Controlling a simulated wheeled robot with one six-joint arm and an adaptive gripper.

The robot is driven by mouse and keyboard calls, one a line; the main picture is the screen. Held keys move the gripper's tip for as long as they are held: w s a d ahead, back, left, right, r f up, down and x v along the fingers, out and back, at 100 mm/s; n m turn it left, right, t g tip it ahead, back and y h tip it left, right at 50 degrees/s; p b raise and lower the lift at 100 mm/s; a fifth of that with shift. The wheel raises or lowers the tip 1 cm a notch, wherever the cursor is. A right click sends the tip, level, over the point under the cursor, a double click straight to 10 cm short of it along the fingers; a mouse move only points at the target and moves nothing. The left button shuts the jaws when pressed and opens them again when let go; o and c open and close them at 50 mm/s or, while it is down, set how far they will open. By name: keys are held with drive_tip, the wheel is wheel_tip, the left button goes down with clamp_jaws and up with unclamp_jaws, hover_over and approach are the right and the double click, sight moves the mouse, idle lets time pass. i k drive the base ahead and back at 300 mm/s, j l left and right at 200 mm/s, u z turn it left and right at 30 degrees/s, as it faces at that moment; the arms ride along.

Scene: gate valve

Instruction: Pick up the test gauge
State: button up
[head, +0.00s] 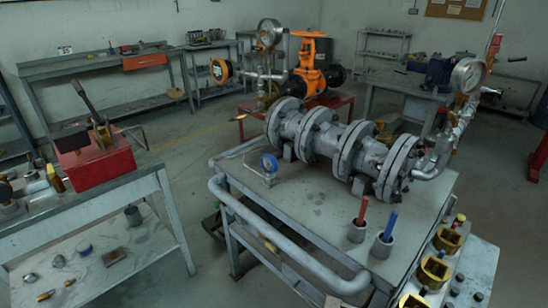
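A small gauge with a blue rim (269,163) stands on the near left part of the grey bench top (310,215), beside the flanged valve body (340,146). It looks loose and has a short metal fitting below it. Two larger dial gauges are mounted on pipework: one at the right (467,75) and one farther back (269,33). The picture does not label which one is the test gauge; the blue-rimmed one is the only one off the pipework. My gripper is not in view.
A tubular rail (290,258) runs along the bench's left and front edges. Two cups (357,232) (382,246) with red and blue handles stand near the front. Yellow holders (434,271) sit at lower right. A red box (95,160) is on the left bench. Open floor lies between benches.

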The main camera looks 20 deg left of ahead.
sight(268, 163)
drive_tip(key=u, duration=1.2)
drive_tip(key=j, duration=0.4)
drive_tip(key=k+j, duration=0.15)
drive_tip(key=j, duration=0.25)
drive_tip(key=i+j, duration=0.15)
drive_tip(key=j, duration=0.25)
drive_tip(key=i+j+z, duration=0.15)
drive_tip(key=j, duration=0.6)
drive_tip(key=i+j+z, duration=0.1)
drive_tip(key=i, duration=0.45)
drive_tip(key=i+j+z, duration=0.1)
drive_tip(key=i, duration=0.4)
